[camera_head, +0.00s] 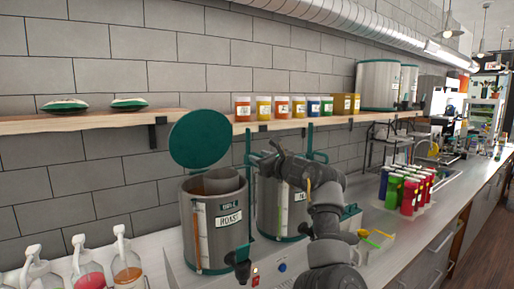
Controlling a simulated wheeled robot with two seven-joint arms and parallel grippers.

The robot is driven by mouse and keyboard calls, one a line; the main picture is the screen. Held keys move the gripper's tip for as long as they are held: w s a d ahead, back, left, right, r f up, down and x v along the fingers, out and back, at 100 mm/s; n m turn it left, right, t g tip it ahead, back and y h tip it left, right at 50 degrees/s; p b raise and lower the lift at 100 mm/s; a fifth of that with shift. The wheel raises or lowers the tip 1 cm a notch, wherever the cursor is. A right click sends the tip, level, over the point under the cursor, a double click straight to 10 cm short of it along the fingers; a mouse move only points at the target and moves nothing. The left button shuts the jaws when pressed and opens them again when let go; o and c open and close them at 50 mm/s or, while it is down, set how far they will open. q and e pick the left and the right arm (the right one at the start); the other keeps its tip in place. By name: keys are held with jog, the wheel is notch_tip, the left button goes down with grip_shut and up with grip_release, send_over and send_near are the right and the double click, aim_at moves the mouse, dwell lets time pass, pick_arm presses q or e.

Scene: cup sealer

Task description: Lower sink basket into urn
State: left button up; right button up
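The front steel urn (216,236), labelled ROAST, stands on the counter with its round green lid (200,146) raised. A grey rounded piece (221,180) shows inside its mouth; I cannot tell whether it is the sink basket or the inner wall. A second steel urn (268,210) stands just right of it, partly hidden by my arm. My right gripper is not in view.
Soap-style pump bottles (127,266) stand at the lower left. A shelf (90,122) with jars (263,108) runs above the urns. Coloured bottles (410,193) stand in a tray at the right, before a sink. A yellow-handled item (377,236) lies near my arm.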

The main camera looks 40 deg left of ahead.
pick_arm(q)
jog(key=shift+p+x, duration=0.5)
jog(key=shift+x, duration=0.8)
jog(key=shift+d, duration=0.1)
jog(key=shift+c, duration=0.4)
grip_shut()
